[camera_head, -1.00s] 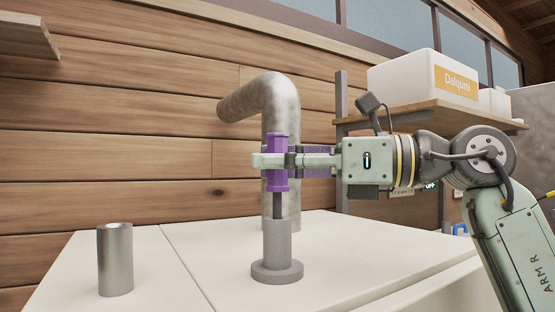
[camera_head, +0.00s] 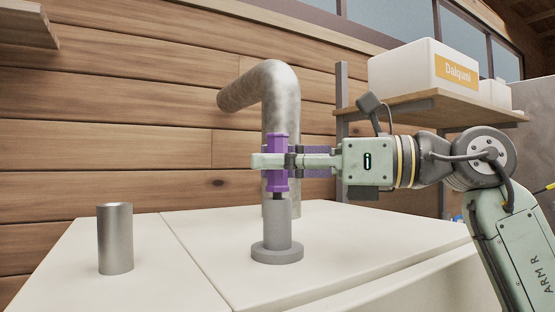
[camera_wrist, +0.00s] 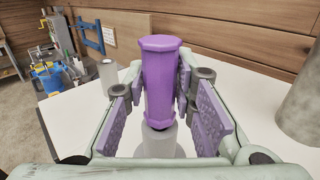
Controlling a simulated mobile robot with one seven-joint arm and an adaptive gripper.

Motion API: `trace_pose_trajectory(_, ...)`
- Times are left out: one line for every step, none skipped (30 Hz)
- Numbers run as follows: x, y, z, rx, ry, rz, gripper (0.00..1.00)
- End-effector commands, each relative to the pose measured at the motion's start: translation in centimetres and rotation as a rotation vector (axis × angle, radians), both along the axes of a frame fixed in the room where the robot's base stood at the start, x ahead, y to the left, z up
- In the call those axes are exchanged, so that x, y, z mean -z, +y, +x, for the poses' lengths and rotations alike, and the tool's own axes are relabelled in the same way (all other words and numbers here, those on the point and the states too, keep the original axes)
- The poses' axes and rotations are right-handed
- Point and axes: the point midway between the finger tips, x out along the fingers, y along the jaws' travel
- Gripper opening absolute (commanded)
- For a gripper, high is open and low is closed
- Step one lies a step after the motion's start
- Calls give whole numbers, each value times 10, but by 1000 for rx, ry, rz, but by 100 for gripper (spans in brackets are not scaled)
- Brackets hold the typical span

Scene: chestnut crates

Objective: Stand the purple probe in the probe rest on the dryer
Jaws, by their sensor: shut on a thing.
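The purple probe (camera_head: 277,163) is upright, held by its purple handle between the fingers of my gripper (camera_head: 277,160). Its dark shaft goes down into the top of the grey probe rest (camera_head: 278,227), with only a short length showing above the rim. The rest is a flanged tube standing on the white dryer top (camera_head: 190,280). In the wrist view the probe handle (camera_wrist: 160,80) stands between the purple finger pads, and part of the rest (camera_wrist: 148,143) shows below it.
A metal cylinder (camera_head: 115,239) stands on the left of the dryer top. A thick grey pipe (camera_head: 270,90) rises behind the probe. A shelf (camera_head: 440,107) with a white box (camera_head: 420,70) is at the right. The dryer top between cylinder and rest is clear.

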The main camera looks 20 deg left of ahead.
Motion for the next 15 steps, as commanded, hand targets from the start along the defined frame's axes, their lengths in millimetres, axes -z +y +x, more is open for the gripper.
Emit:
trace_pose_trajectory(2, 0, 0, 0, 0, 1, 0)
trace_pose_trajectory(3, 0, 0, 0, 0, 1, 0)
trace_pose_trajectory(4, 0, 0, 0, 0, 1, 0)
trace_pose_trajectory(5, 0, 0, 0, 0, 1, 0)
trace_pose_trajectory(6, 0, 0, 0, 0, 1, 0)
trace_pose_trajectory(7, 0, 0, 0, 0, 1, 0)
trace_pose_trajectory(7, 0, 0, 0, 0, 0, 0)
trace_pose_trajectory(8, 0, 0, 0, 0, 1, 0)
trace_pose_trajectory(9, 0, 0, 0, 0, 1, 0)
trace_pose_trajectory(10, 0, 0, 0, 0, 1, 0)
trace_pose_trajectory(11, 0, 0, 0, 0, 0, 0)
trace_pose_trajectory(9, 0, 0, 0, 0, 0, 26)
trace_pose_trajectory(9, 0, 0, 0, 0, 0, 28)
trace_pose_trajectory(9, 0, 0, 0, 0, 0, 30)
trace_pose_trajectory(9, 0, 0, 0, 0, 0, 33)
